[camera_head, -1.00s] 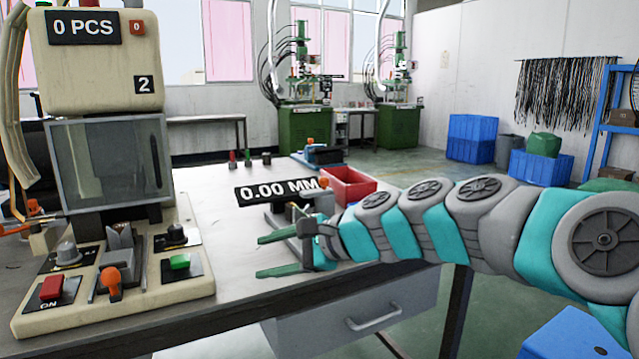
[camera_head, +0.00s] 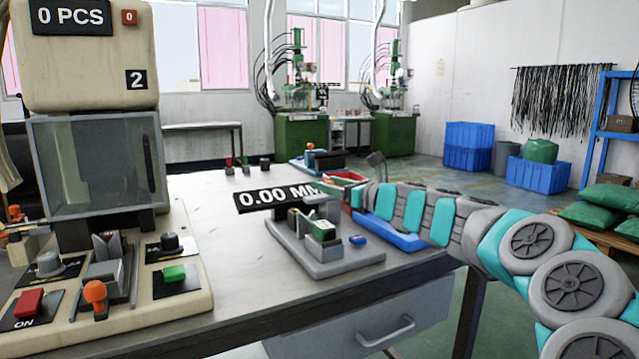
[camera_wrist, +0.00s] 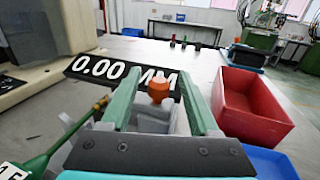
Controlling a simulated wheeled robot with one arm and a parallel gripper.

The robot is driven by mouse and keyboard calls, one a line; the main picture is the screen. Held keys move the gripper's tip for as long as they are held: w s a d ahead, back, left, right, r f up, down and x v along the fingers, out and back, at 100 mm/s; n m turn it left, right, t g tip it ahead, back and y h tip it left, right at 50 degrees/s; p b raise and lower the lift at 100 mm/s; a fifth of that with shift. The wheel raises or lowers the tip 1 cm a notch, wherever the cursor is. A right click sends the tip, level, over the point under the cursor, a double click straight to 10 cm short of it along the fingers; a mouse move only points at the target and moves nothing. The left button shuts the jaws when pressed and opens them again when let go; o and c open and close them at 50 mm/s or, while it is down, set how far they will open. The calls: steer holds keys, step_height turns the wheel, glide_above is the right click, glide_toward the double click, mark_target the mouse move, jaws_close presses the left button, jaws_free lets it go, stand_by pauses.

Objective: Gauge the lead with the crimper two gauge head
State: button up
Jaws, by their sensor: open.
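The gauge has a black "0.00 MM" display (camera_head: 277,196) and a grey base (camera_head: 325,262) on the table near crimper two (camera_head: 95,75), marked "2". Its display also shows in the wrist view (camera_wrist: 120,72). My gripper (camera_wrist: 158,76) has two green fingers spread apart in the wrist view. An orange knob (camera_wrist: 158,91) appears between them; I cannot tell whether they touch it. In the head view the fingers cannot be made out behind the gauge and my arm. A green rod-like part (camera_wrist: 45,158) lies at lower left of the wrist view. I cannot identify the lead.
A red bin (camera_wrist: 250,108) stands right of my fingers, with a blue tray (camera_wrist: 270,165) in front of it. The table is clear between crimper and gauge. Blue crates (camera_head: 469,147) stand on the far floor.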

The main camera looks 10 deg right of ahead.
steer(key=shift+x, duration=1.7)
jaws_close()
